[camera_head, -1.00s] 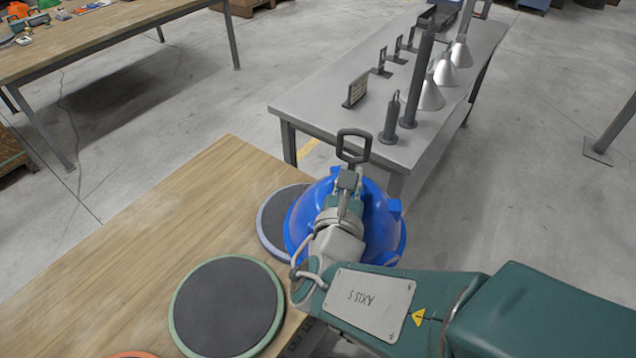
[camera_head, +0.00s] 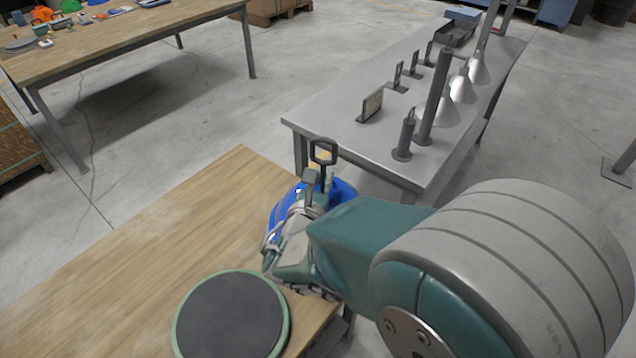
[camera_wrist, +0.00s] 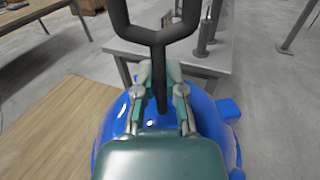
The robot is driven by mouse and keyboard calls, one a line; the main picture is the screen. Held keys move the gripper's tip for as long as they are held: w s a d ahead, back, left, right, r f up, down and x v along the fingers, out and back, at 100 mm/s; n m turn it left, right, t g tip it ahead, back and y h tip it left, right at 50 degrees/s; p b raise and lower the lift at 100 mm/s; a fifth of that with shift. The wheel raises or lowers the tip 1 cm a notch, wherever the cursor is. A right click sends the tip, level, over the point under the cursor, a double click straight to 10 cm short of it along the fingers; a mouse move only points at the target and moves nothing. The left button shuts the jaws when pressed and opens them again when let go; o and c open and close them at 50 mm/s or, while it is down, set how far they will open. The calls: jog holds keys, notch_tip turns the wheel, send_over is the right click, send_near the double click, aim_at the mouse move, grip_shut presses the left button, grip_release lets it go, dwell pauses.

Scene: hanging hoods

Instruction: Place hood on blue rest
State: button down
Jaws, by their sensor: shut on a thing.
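The blue domed hood (camera_head: 282,211) is at the right corner of the wooden table, mostly covered by my arm. A dark stem with a loop handle (camera_head: 311,147) rises from its top. My gripper (camera_head: 317,184) is shut on this stem. In the wrist view, the fingers (camera_wrist: 161,82) close around the stem, above the blue hood (camera_wrist: 215,128). The blue-rimmed rest is hidden behind the hood and my arm. I cannot tell whether the hood touches it.
A green-rimmed round rest (camera_head: 232,318) lies empty on the wooden table (camera_head: 140,255), in front of the hood. A grey metal table (camera_head: 330,120) behind holds a dark post (camera_head: 433,100), a short cylinder (camera_head: 405,138) and a small sign (camera_head: 370,106). Bare wood lies left of the hood.

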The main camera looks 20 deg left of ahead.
jog(key=a+f, duration=0.1)
jog(key=w+f, duration=0.1)
jog(key=a+f, duration=0.1)
jog(key=shift+w+a+f, duration=0.35)
notch_tip(320, 180, down, 3)
jog(key=shift+a+f, duration=0.1)
jog(key=shift+f, duration=0.1)
jog(key=c, duration=0.7)
grip_release()
